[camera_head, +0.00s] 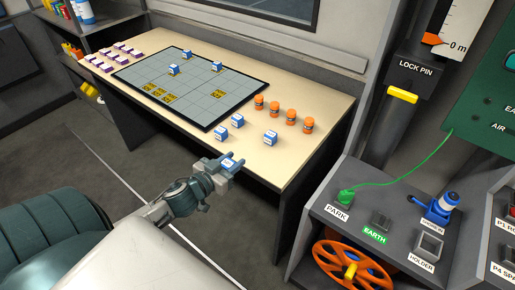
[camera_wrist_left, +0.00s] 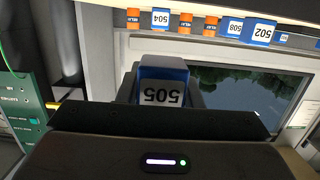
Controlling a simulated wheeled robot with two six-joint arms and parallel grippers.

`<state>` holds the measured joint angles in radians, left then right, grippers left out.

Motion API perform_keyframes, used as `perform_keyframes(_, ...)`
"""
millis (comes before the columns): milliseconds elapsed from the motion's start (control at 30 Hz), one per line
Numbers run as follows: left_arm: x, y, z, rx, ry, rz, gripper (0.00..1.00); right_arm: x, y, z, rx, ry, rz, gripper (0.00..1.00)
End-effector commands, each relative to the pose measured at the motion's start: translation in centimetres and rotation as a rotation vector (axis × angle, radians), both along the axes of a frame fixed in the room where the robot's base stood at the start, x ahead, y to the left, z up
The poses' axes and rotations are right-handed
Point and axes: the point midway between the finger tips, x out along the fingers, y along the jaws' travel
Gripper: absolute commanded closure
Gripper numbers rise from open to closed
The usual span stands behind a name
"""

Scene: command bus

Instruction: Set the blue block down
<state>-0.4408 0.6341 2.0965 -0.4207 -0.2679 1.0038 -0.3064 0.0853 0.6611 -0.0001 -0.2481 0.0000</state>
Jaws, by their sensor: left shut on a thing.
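My left gripper (camera_head: 222,166) is shut on a blue block with a white label (camera_head: 230,163), in front of the table's near edge in the head view. In the left wrist view the held block (camera_wrist_left: 163,82) reads 505. The table (camera_head: 262,160) has a beige top. A dark gridded board (camera_head: 195,95) lies on it, with blue-and-white blocks (camera_head: 173,69) and yellow tiles (camera_head: 218,96) on it. More blue-and-white blocks (camera_head: 221,133) stand on bare tabletop near the front right. My right gripper is not in view.
Several orange cylinders (camera_head: 291,117) stand in a row right of the board. Small purple-and-white pieces (camera_head: 100,60) lie at the table's left end. A grey console (camera_head: 375,220) with an orange reel (camera_head: 350,268) stands at right. Some tabletop near the front edge is clear.

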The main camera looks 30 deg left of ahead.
Motion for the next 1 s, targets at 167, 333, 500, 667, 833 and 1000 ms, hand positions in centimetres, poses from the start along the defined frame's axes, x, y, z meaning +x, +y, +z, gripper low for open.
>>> perform_keyframes(167, 2.5, -0.2, -0.2, -0.006, -0.005, 0.002, 0.90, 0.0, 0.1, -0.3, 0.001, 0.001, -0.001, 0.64)
perform_keyframes(333, 5.2, -0.4, -0.5, -0.006, -0.004, 0.002, 0.90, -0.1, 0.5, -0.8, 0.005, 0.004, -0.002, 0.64)
perform_keyframes(500, 8.5, -0.7, -0.8, -0.007, -0.002, 0.002, 0.90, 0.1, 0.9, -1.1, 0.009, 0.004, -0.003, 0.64)
perform_keyframes(667, 10.3, -0.9, -0.9, -0.004, -0.002, 0.000, 0.90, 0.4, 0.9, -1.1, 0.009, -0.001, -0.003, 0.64)
perform_keyframes(833, 11.6, -1.0, -1.1, -0.003, -0.002, 0.000, 0.90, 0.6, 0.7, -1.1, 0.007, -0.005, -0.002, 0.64)
perform_keyframes(1000, 12.4, -1.1, -3.2, -0.003, 0.003, 0.000, 0.90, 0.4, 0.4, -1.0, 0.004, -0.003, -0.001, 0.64)
